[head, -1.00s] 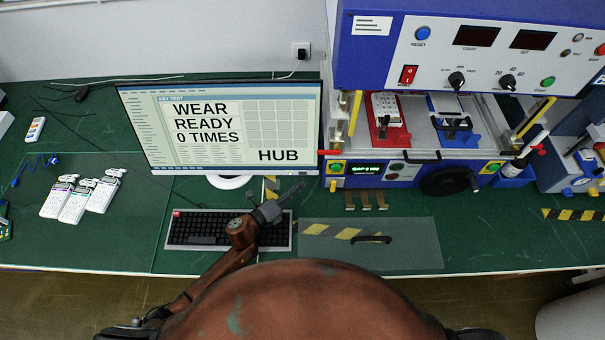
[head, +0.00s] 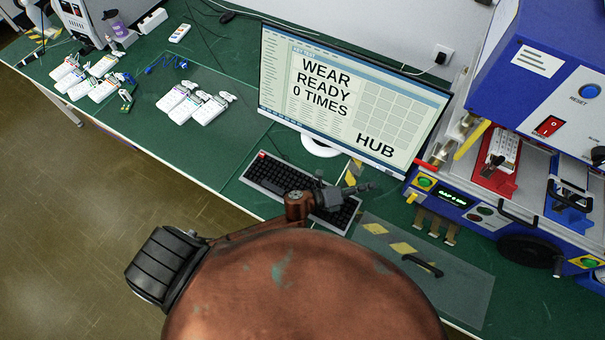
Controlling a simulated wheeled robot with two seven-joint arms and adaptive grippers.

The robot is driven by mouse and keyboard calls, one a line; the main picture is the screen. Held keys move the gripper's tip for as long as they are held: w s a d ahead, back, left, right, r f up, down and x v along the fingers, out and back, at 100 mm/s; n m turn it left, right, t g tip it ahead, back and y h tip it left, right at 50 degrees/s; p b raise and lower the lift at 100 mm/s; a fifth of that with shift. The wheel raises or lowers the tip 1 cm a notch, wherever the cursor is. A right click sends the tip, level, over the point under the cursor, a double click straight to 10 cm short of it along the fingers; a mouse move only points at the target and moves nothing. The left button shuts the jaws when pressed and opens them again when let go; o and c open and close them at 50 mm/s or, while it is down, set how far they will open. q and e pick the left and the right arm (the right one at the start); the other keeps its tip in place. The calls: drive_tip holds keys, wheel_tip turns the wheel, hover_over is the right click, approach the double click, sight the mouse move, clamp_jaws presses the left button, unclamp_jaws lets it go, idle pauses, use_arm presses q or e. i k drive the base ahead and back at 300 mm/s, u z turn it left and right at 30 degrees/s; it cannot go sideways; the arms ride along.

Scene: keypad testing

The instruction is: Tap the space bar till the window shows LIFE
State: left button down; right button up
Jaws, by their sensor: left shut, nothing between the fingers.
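The monitor (head: 420,115) stands on the green bench, and its window reads WEAR, READY, 0 TIMES and HUB. The black keyboard (head: 268,178) with a red corner key lies in front of it. My left arm and gripper cover part of the keys, and I cannot make out the space bar. Whether the fingertips touch anything is unclear. My right gripper is out of view.
The blue and white test machine (head: 530,60) stands to the right of the monitor. A grey mat (head: 462,290) with a black handle (head: 422,265) lies right of the keyboard. Several white handheld devices (head: 200,107) lie on the bench at left. Open floor shows at lower left.

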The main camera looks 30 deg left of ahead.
sight(263, 183)
drive_tip(key=u, duration=1.3)
